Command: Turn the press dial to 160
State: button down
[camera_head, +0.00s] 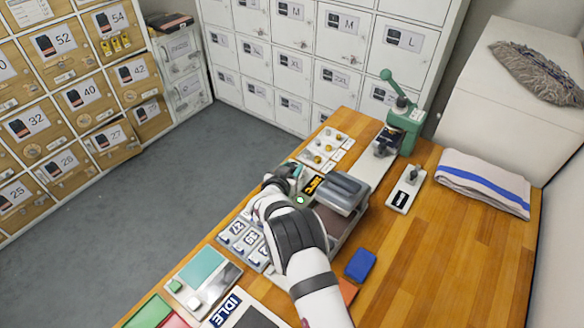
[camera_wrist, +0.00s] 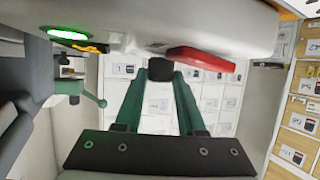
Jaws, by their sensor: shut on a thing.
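The heat press (camera_head: 345,190) stands on the wooden bench, with a grey upper part and a small orange-on-black display (camera_head: 313,184). I cannot read the number on it. A green lamp (camera_head: 300,200) on the press is lit and also shows in the wrist view (camera_wrist: 70,34). In the wrist view, my gripper (camera_wrist: 160,78) has its two green fingers closed on a dark dial knob (camera_wrist: 159,64) on the press. The dial's markings are hidden. In the head view, my wrist covers the dial and most of my gripper (camera_head: 291,174).
A red handle-like part (camera_wrist: 202,60) sits close beside the fingers. Label trays (camera_head: 243,240), a parts tray (camera_head: 324,150), a green hand press (camera_head: 403,125), a stamp (camera_head: 405,188), a blue block (camera_head: 360,264) and a folded towel (camera_head: 484,182) occupy the bench. The right front is clear.

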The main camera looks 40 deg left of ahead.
jog(key=m+h, duration=0.1)
jog(key=m+t+h, duration=0.1)
jog(key=h, duration=0.1)
jog(key=shift+a+m, duration=0.25)
jog(key=shift+m, duration=0.05)
jog(key=shift+m+h, duration=0.6)
jog(key=shift+h, duration=0.1)
jog(key=c, duration=0.5)
grip_release()
jog(key=v, duration=1.6)
